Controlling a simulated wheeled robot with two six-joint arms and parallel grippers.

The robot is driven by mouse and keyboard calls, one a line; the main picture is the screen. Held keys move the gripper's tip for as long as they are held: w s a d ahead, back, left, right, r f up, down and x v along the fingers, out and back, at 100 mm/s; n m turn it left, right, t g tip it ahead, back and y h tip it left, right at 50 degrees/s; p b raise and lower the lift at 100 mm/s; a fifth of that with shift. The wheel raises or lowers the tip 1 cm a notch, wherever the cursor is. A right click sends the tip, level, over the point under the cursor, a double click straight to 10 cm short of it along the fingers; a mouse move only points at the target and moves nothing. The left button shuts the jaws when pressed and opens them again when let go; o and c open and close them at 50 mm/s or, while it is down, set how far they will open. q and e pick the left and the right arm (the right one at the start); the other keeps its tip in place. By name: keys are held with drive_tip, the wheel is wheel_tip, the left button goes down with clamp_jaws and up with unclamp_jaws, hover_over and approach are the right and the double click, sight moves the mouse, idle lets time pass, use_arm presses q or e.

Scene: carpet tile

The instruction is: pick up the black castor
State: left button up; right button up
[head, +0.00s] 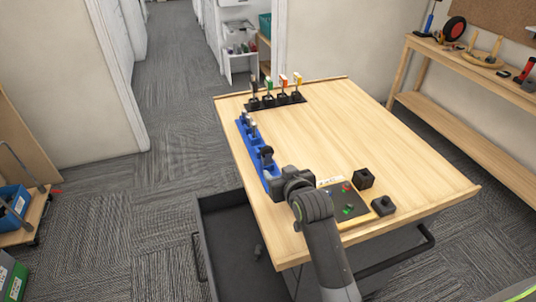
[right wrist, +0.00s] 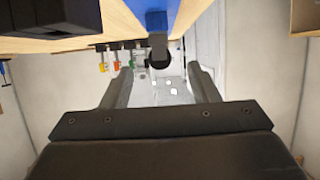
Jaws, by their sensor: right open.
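In the right wrist view, which looks upside down, a dark round part (right wrist: 160,57) that looks like the castor shows by the blue rack (right wrist: 160,5). My right gripper (head: 273,180) is close to the near end of the rack. In its wrist view the two fingers (right wrist: 162,72) are apart, with the dark part in line with the gap. I cannot tell whether it is between the fingertips. My left gripper is out of view.
Lighter pieces (head: 251,126) stand farther along the rack. A black strip with several coloured-topped items (head: 278,98) is at the back. A board with a dark panel (head: 345,206) and two black blocks (head: 364,178) lie to the right. An open drawer (head: 225,225) juts out left. The table's middle is clear.

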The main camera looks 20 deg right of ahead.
sight(268, 160)
drive_tip(key=x, duration=0.4)
drive_tip(key=shift+w+f+p, duration=0.1)
drive_tip(key=shift+w+p, duration=0.15)
drive_tip(key=shift+p, duration=0.1)
drive_tip(key=shift+w+f, duration=0.15)
drive_tip(key=shift+w, duration=0.5)
drive_tip(key=p+x, duration=0.1)
drive_tip(key=x, duration=0.2)
drive_tip(key=shift+w+d+f, duration=0.1)
drive_tip(key=shift+w+f, duration=0.15)
drive_tip(key=shift+w, duration=0.05)
drive_tip(key=shift+w+f+p, duration=0.2)
drive_tip(key=shift+w+p, duration=0.1)
drive_tip(key=shift+w, duration=0.1)
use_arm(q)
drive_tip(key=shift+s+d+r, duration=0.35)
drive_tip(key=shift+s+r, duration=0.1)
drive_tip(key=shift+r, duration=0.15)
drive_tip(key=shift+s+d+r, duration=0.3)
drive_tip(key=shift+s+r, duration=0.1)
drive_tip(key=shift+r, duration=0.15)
use_arm(e)
drive_tip(key=c, duration=1.1)
